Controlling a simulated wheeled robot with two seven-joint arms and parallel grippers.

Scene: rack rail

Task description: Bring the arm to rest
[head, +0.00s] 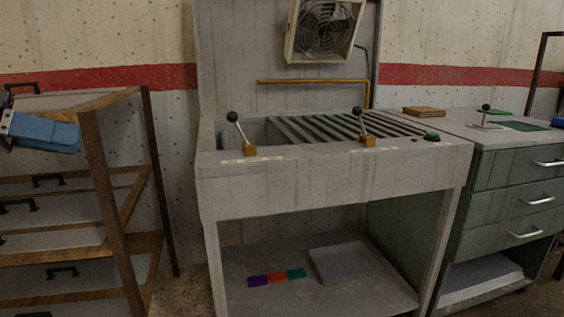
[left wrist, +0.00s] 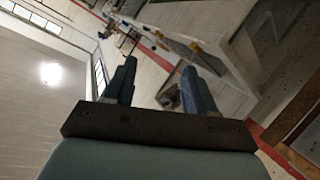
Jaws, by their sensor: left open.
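My left gripper (head: 58,136) is at the left edge of the head view, in front of the upper part of a wooden-framed rack (head: 103,185). Its blue fingers point to the right, and the rest of the arm is out of the picture. In the left wrist view the two fingers of the left gripper (left wrist: 158,82) stand apart with nothing between them. It is open and empty. My right gripper is not in view.
The rack's shelves have black handles. A grey workbench (head: 330,185) with two levers (head: 240,130) and a slatted top stands in the middle. A green drawer cabinet (head: 515,175) is at the right. Bare floor shows between rack and bench.

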